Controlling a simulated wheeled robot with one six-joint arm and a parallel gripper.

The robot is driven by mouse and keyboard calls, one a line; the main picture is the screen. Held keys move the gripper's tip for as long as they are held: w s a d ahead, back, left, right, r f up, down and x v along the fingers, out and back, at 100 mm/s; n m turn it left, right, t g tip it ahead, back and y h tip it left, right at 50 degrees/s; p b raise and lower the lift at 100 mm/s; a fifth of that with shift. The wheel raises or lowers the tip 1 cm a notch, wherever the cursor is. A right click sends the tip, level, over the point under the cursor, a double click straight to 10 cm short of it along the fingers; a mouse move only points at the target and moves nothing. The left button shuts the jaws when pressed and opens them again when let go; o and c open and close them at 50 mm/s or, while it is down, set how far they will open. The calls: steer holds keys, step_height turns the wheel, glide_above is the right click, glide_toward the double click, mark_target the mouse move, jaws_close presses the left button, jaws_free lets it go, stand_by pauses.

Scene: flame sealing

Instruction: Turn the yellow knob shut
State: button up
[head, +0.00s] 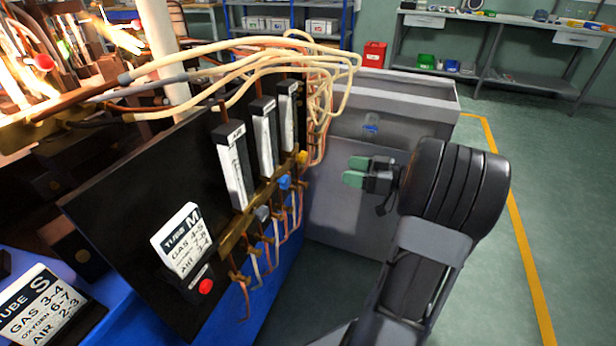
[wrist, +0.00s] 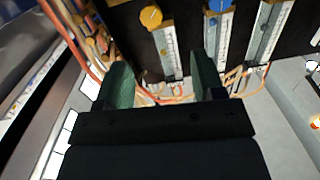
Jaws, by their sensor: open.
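The yellow knob (head: 302,157) sits at the far end of the brass manifold (head: 235,238) on the black panel, below the flow tubes. It also shows in the wrist view as a round yellow cap (wrist: 151,17), beyond my fingertips and between them sideways. My gripper (head: 355,171), with green finger pads, is to the right of the knob, apart from it. Its jaws are open and empty, and a clear gap shows between the fingers (wrist: 162,75) in the wrist view. How far the knob is turned cannot be told.
A blue knob (head: 285,183) and a grey knob (head: 262,214) sit nearer on the same manifold. Looped cream hoses (head: 325,90) hang close by the yellow knob. A grey cabinet (head: 345,215) stands behind my gripper. Flames burn at the upper left.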

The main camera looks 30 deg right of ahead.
mark_target(305, 159)
steer(key=shift+t, duration=0.4)
steer(key=x, duration=0.4)
steer(key=b+x, duration=0.1)
steer(key=x, duration=0.3)
steer(key=b+x, duration=0.1)
steer(key=x, duration=0.3)
steer(key=shift+w+d+f, duration=0.15)
steer(key=shift+w+f, duration=0.2)
steer(key=shift+w, duration=0.3)
steer(key=shift+c, duration=0.2)
steer(key=c, duration=0.9)
